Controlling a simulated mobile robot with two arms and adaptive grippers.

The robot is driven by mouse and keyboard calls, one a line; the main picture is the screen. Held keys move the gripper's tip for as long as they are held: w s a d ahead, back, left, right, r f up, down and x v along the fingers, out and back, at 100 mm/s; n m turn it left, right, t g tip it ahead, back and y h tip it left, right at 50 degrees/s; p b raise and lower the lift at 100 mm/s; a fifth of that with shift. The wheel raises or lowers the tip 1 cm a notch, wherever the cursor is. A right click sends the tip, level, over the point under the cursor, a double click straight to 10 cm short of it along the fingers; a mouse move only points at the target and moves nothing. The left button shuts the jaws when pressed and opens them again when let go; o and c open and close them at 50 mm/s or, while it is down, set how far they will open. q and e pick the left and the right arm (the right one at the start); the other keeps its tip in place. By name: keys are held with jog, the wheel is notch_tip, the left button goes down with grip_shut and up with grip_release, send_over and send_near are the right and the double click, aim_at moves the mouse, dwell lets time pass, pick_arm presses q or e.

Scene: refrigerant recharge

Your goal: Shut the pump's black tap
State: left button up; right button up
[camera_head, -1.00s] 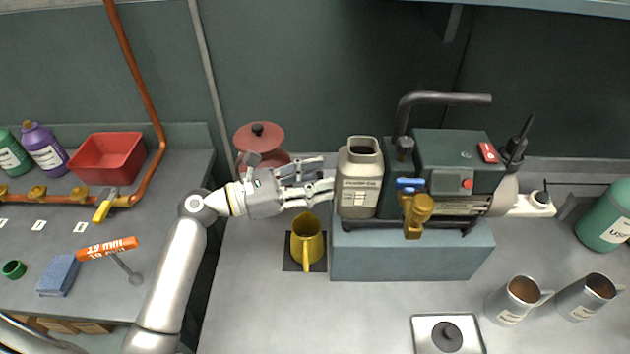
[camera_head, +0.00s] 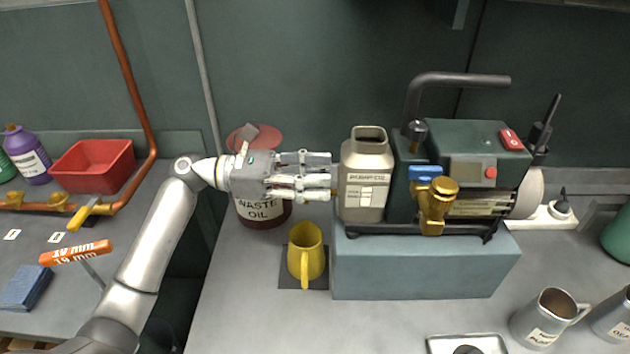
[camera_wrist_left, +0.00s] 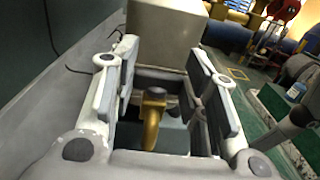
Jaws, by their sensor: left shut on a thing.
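The pump (camera_head: 460,150) stands on a grey-blue block, with a beige oil bottle (camera_head: 366,185) at its left end. My left gripper (camera_head: 329,180) reaches in from the left, its fingertips at the bottle's left side. It is shut on a small part there, which I take to be the black tap; the fingers mostly hide it in the head view. In the left wrist view a brass piece (camera_wrist_left: 153,112) and a dark part (camera_wrist_left: 162,84) show between the fingers. A yellow jug (camera_head: 306,255) stands below the fingertips on a dark mat. My right gripper is not in view.
A red waste oil can (camera_head: 262,214) stands behind my left gripper. A brass valve with a blue handle (camera_head: 425,173) is on the pump's front. Metal jugs (camera_head: 548,317) stand at the right. The bench before the block is mostly clear.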

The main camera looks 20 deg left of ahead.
pick_arm(q)
jog(key=o, duration=1)
